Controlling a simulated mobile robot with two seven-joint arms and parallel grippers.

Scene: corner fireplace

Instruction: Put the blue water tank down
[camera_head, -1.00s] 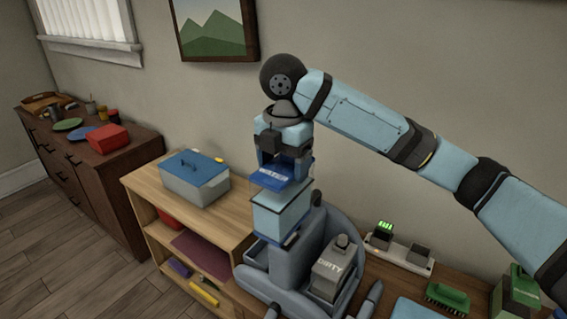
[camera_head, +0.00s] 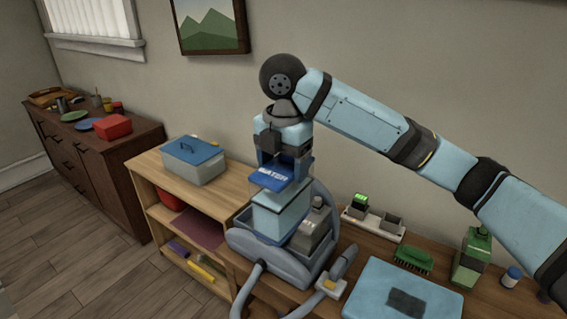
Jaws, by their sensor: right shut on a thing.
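The blue water tank (camera_head: 280,215) has a clear light-blue body and a dark blue top marked WATER. My right gripper (camera_head: 283,166) points down and is shut on the tank's top, holding it upright. In the picture the tank overlaps the grey cleaning machine (camera_head: 262,262); I cannot tell whether it touches the machine or hangs in front of or above it. My left gripper is not in view.
A grey tank (camera_head: 318,230) sits on the machine. A lidded box (camera_head: 193,164) stands on the wooden shelf unit (camera_head: 235,195), with bare top beside it. To the right are a charger (camera_head: 374,222), green brush (camera_head: 412,258), green bottle (camera_head: 472,260) and light-blue mat (camera_head: 440,300).

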